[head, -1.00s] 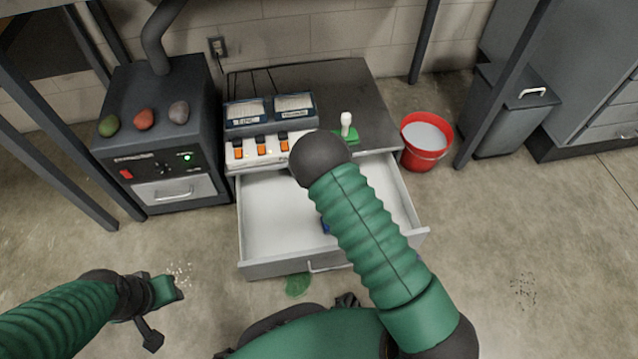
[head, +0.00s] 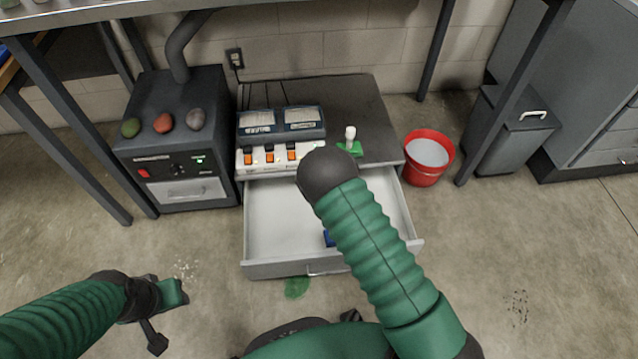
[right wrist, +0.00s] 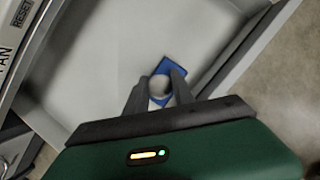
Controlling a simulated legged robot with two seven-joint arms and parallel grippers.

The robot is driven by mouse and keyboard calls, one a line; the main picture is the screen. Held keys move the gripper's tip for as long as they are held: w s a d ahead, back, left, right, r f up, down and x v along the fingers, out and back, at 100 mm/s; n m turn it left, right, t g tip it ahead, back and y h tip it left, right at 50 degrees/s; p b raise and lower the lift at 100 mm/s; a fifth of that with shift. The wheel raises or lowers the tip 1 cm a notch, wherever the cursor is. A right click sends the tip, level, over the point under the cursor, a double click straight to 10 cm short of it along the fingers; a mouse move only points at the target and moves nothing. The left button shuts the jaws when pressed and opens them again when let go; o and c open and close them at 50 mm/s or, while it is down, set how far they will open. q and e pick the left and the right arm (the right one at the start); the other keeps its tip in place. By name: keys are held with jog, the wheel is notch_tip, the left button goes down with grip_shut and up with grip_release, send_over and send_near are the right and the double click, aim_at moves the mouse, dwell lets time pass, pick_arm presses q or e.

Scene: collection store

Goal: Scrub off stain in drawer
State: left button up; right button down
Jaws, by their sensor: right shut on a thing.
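The drawer (head: 275,215) is pulled open, with a pale bare floor; it also fills much of the right wrist view (right wrist: 110,60). A blue scrubber (right wrist: 173,67) with a round white handle stands on or just over the drawer floor near the front. My right gripper (right wrist: 160,88) is shut on its white handle. In the head view my right arm hides that gripper and most of the scrubber, leaving a blue corner (head: 329,238). I see no stain on the visible drawer floor. My left gripper (head: 166,315) hangs empty at lower left, its jaw opening unclear.
A green patch (head: 297,287) lies on the floor before the drawer. A green scrubber with a white knob (head: 350,142) stands on the cabinet top (head: 355,100), beside a switch panel (head: 275,155). A red bucket (head: 425,175) stands right, a dark stove-like unit (head: 180,95) left.

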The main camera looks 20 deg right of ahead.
notch_tip(320, 180, up, 3)
jog(key=p, duration=0.2)
jog(key=shift+a+r+p, duration=0.1)
jog(key=shift+r+p, duration=0.1)
jog(key=shift+p, duration=0.2)
jog(key=shift+r, duration=0.15)
